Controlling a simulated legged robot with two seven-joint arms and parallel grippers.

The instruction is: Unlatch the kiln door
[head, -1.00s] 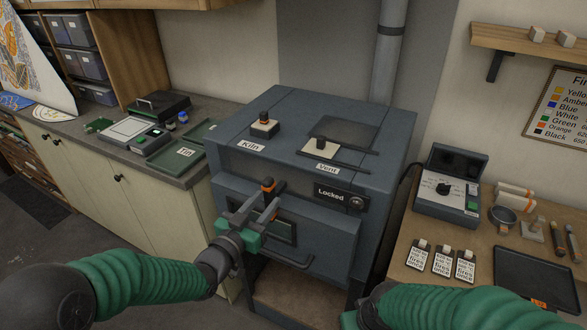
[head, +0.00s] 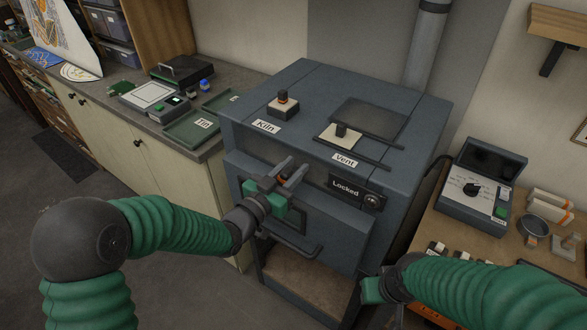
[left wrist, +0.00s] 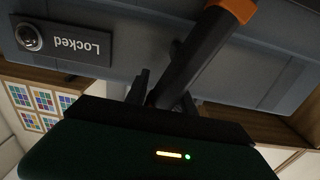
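The dark grey kiln (head: 235,135) stands in the middle of the head view, its front door (head: 345,235) shut. A sign reading "Locked" (head: 345,188) is on its front. The latch lever, a dark bar with an orange end (left wrist: 205,50), shows large in the left wrist view; its lower part is between my finger tips. My left gripper (head: 288,170) is at the kiln front, its fingers apart on either side of the lever; contact is not clear. It also shows in the left wrist view (left wrist: 163,95). My right gripper (head: 372,290) is low at the kiln's right, its fingers hidden.
A door handle bar (head: 295,248) sticks out below my left gripper. Kiln and Vent knobs (head: 283,105) are on top. A counter with a Tin tray (head: 190,130) is left; a wooden table with a control box (head: 470,195) is right, close to my right arm.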

